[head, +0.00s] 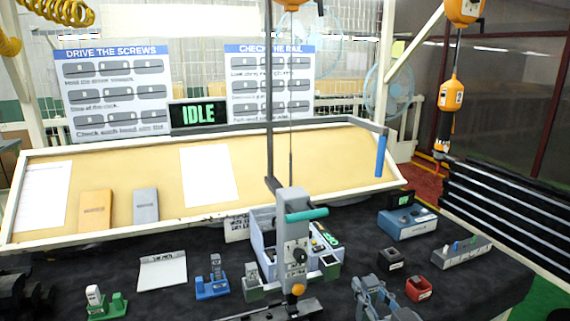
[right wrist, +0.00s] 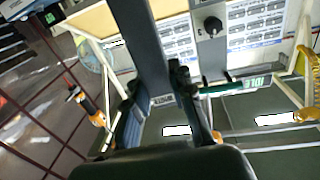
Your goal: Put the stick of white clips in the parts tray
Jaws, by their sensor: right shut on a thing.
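A small white piece (head: 94,295) stands upright in a green holder (head: 117,306) at the front left of the dark table in the head view. It may be the stick of white clips. A pale open bin (head: 262,239) stands at the table's middle, partly hidden behind a grey upright fixture; I cannot tell if it is the parts tray. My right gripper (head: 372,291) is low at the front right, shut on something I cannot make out. In the right wrist view its fingers (right wrist: 160,88) frame a dark grey bar. My left gripper is not clearly visible.
The grey fixture (head: 292,250) with a teal handle rises mid-table. A blue holder (head: 212,286), a notepad (head: 163,271), a red bin (head: 419,289), a black bin (head: 390,260) and a grey rack (head: 462,253) stand around. An overhead frame (head: 269,130) crosses above.

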